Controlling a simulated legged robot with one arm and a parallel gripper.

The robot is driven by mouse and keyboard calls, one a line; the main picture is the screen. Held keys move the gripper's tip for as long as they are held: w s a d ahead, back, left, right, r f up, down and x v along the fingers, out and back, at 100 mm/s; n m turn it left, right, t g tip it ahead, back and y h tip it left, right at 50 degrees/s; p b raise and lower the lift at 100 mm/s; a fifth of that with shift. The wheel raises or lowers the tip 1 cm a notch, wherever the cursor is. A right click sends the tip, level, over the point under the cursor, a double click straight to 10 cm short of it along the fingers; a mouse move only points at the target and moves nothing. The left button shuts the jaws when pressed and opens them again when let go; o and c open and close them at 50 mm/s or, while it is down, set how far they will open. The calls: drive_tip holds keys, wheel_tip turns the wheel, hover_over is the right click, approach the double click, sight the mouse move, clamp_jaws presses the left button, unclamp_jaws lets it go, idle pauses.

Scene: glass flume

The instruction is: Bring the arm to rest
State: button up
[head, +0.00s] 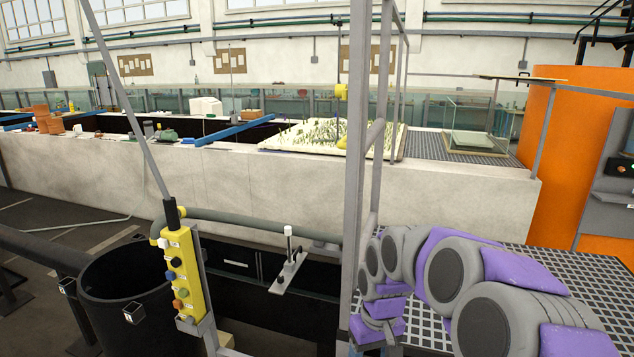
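My arm, grey joints with purple links, reaches in from the lower right of the head view and arches left. Its far part bends down behind or beside a grey metal post (357,150). My gripper (372,345) seems to be at the low end of the arm, at the bottom edge of the picture. Its fingers do not show clearly, and I cannot tell whether it is open or shut. I see nothing held.
A grated platform (590,285) lies under my arm. A yellow control box (183,275) with buttons and a black bin (125,285) stand at lower left. A long pale concrete wall (250,185) crosses behind, with an orange tank (575,140) at right.

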drive_tip(key=s+d+r+m, duration=0.1)
drive_tip(key=s, duration=1.4)
drive_tip(key=s+d+r+m+g, duration=0.1)
drive_tip(key=s+m, duration=0.1)
drive_tip(key=s, duration=1.4)
drive_tip(key=shift+s+d+h, duration=0.25)
drive_tip(key=shift+d+h, duration=0.05)
drive_tip(key=shift+d, duration=0.1)
drive_tip(key=shift+d+r+m, duration=0.1)
drive_tip(key=shift+m, duration=0.2)
